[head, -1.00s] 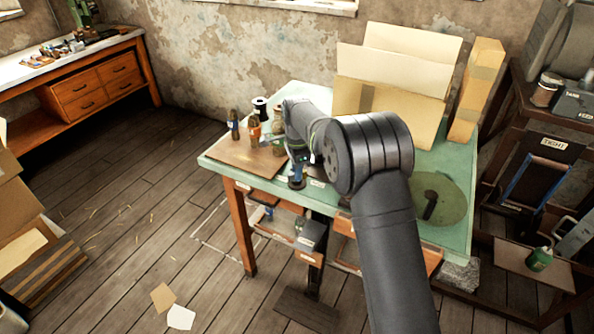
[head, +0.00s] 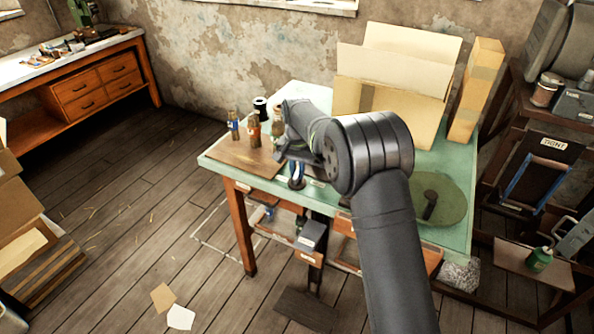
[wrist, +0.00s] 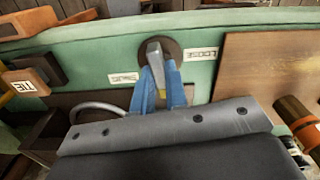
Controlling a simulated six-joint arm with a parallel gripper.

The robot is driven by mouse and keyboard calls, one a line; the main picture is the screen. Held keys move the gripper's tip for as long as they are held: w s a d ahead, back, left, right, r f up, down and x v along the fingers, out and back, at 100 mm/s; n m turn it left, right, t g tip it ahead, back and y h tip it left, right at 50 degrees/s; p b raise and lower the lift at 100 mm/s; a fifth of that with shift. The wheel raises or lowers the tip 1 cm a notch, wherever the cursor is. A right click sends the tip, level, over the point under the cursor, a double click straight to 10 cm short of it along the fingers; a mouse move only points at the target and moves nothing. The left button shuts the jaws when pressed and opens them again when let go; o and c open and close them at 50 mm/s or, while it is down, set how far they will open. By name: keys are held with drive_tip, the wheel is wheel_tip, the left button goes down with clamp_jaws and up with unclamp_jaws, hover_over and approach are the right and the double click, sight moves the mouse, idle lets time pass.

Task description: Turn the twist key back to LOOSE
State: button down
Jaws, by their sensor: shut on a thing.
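The twist key (wrist: 154,50) is a grey lever on a dark round base at the edge of the green bench top. In the wrist view it stands nearly upright in the picture, tilted slightly. My gripper (wrist: 161,82) has its blue fingers shut on the key, one on each side. The LOOSE label (wrist: 203,53) is right of the key, its lettering upside down. A second white label (wrist: 123,77) is at lower left, its word hard to read. In the head view my gripper (head: 297,174) is at the bench's front edge; the key there is mostly hidden.
A brown board (head: 240,155) with bottles (head: 253,131) lies left of my gripper. An open cardboard box (head: 392,98) stands behind my arm. A round green mat (head: 447,200) with a dark handle is to the right. In the wrist view an orange-brown block (wrist: 30,82) is at left.

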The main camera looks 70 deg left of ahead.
sight(297, 173)
drive_tip(key=n, duration=0.4)
drive_tip(key=shift+n, duration=0.3)
drive_tip(key=n, duration=0.3)
drive_tip(key=shift+n, duration=0.4)
drive_tip(key=n, duration=0.4)
drive_tip(key=shift+n, duration=1.7)
drive_tip(key=c, duration=1.4)
unclamp_jaws()
drive_tip(key=shift+c, duration=0.2)
wheel_tip(297, 173, up, 18)
drive_tip(key=shift+f, duration=0.25)
